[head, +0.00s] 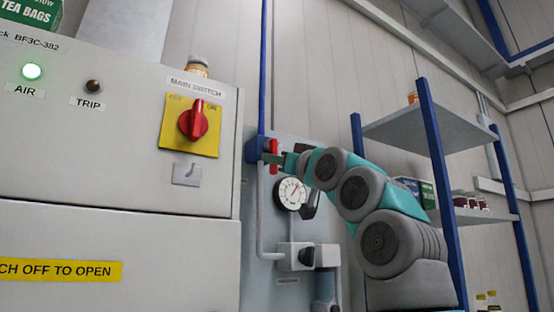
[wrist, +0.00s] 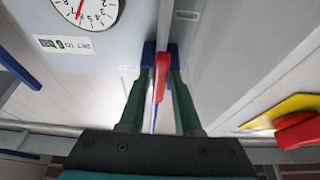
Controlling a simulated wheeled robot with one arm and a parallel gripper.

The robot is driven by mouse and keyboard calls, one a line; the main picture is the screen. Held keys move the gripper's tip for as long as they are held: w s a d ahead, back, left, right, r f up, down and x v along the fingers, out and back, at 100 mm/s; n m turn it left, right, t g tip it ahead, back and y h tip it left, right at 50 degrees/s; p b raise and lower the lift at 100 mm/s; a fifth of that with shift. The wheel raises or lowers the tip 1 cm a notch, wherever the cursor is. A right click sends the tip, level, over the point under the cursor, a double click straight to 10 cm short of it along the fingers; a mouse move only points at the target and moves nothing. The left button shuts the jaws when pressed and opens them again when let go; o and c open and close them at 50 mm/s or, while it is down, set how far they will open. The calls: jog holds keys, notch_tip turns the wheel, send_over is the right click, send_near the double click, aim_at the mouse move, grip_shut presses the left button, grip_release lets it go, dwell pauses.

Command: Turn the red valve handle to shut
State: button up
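The red valve handle (head: 274,150) stands upright on the blue valve (head: 256,150), on the grey panel right of the cabinet in the head view. In the wrist view the red handle (wrist: 160,80) lies between my two fingers, in front of the blue valve body (wrist: 148,54). My gripper (wrist: 162,74) is open around the handle, with a finger on each side and narrow gaps visible. In the head view my gripper (head: 273,159) reaches the handle from the right and hides part of it.
A pressure gauge (head: 291,194) sits just below the valve. The cabinet with its red main switch (head: 194,120) stands close on the left. A blue vertical pipe (head: 263,70) rises above the valve. Shelving (head: 437,150) stands behind my arm on the right.

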grip_shut()
dwell(1.1)
